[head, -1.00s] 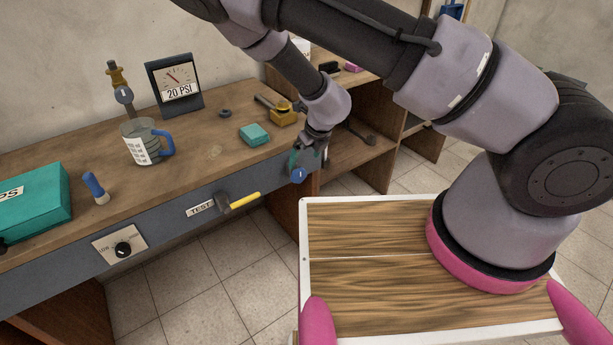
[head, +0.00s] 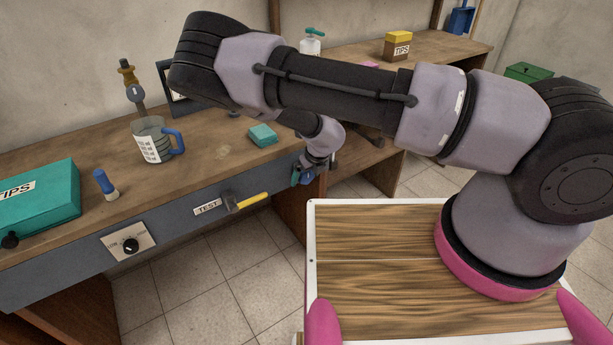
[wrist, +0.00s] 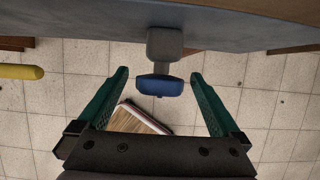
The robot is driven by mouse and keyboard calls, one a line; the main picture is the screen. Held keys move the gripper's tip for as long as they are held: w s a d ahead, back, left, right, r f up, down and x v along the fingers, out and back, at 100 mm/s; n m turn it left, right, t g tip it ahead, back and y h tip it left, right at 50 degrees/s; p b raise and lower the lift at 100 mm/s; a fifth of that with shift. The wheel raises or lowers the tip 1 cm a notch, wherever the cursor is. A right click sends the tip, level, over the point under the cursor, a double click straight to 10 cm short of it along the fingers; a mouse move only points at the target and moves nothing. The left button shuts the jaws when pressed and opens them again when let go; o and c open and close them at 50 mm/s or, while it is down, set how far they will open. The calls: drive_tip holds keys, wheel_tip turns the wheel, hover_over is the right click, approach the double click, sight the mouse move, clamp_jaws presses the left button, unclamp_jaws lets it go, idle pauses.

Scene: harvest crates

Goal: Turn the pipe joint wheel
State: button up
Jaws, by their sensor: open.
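A blue wheel-like part (wrist: 160,85) on a short grey stem (wrist: 164,50) sticks out from the front of the workbench. In the wrist view it lies between the two teal fingers of my gripper (wrist: 159,76), with a visible gap on each side. The fingers are spread and hold nothing. In the head view my gripper (head: 304,173) is at the bench's front right corner, and the blue part (head: 295,178) shows only as a sliver beside it. Which way the wheel is turned cannot be told.
A knob (head: 130,245) sits further left. On the bench top (head: 205,140) stand a measuring jug (head: 152,146), a teal box (head: 262,135) and a TIPS case (head: 40,198). Open floor lies below.

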drive_tip(key=c, duration=1.3)
drive_tip(key=shift+c, duration=0.2)
drive_tip(key=shift+s+a+n+t+h, duration=0.15)
drive_tip(key=shift+n+t+h, duration=0.15)
drive_tip(key=shift+t+h, duration=0.65)
drive_tip(key=n+t+h, duration=0.1)
drive_tip(key=t+h, duration=0.1)
drive_tip(key=h, duration=0.1)
drive_tip(key=shift+f+h, duration=0.1)
drive_tip(key=shift+h, duration=0.25)
drive_tip(key=n+t+h, duration=0.1)
drive_tip(key=t+h, duration=0.2)
drive_tip(key=shift+f, duration=0.15)
drive_tip(key=shift+s+n+t+h, duration=0.1)
drive_tip(key=shift+n+t+h, duration=0.4)
drive_tip(key=shift+t+h, duration=0.7)
